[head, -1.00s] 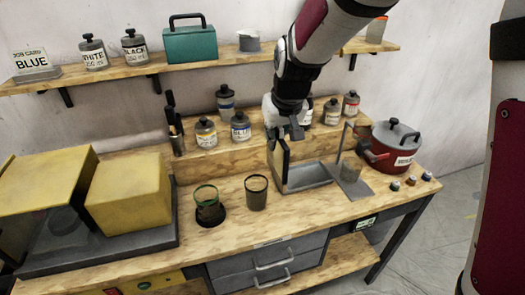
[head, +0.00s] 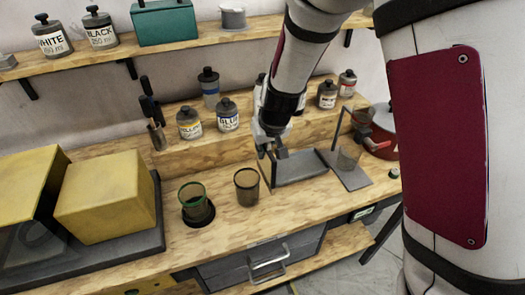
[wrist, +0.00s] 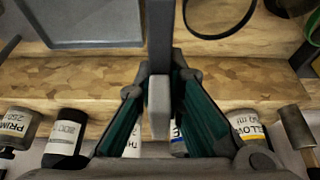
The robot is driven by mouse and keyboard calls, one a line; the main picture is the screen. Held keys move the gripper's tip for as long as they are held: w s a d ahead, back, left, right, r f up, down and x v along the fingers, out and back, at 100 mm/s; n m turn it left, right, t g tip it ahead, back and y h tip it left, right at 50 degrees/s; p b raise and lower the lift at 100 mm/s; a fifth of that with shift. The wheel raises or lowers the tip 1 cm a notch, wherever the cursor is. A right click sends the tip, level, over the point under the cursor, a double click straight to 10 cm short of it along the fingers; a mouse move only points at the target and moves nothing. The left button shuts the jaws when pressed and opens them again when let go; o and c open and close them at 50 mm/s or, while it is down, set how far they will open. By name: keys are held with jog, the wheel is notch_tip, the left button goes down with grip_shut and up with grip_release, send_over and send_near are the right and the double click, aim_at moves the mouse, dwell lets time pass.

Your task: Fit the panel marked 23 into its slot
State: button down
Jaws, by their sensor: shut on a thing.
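My gripper (head: 276,146) is above the left end of a shallow grey tray (head: 300,168) on the bench. In the wrist view its green-sided fingers (wrist: 160,110) are closed on a thin grey panel (wrist: 160,35), seen edge-on. In the head view the panel (head: 266,168) hangs upright below the fingers, beside the tray's left end. I cannot tell whether it touches the tray or bench. No number 23 is readable on it, and I cannot make out a slot. The tray also shows in the wrist view (wrist: 85,22).
Two see-through cups, one green-rimmed (head: 196,205) and one brown (head: 247,188), stand left of the panel. A grey plate with an upright frame (head: 347,170) is right of the tray. A red pot (head: 384,140) is partly hidden. Bottles (head: 228,116) line the step behind.

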aim_at(264, 162)
jog(key=shift+f, duration=2.75)
jog(key=shift+f, duration=0.15)
jog(key=c, duration=2)
grip_release()
jog(key=shift+o, duration=0.2)
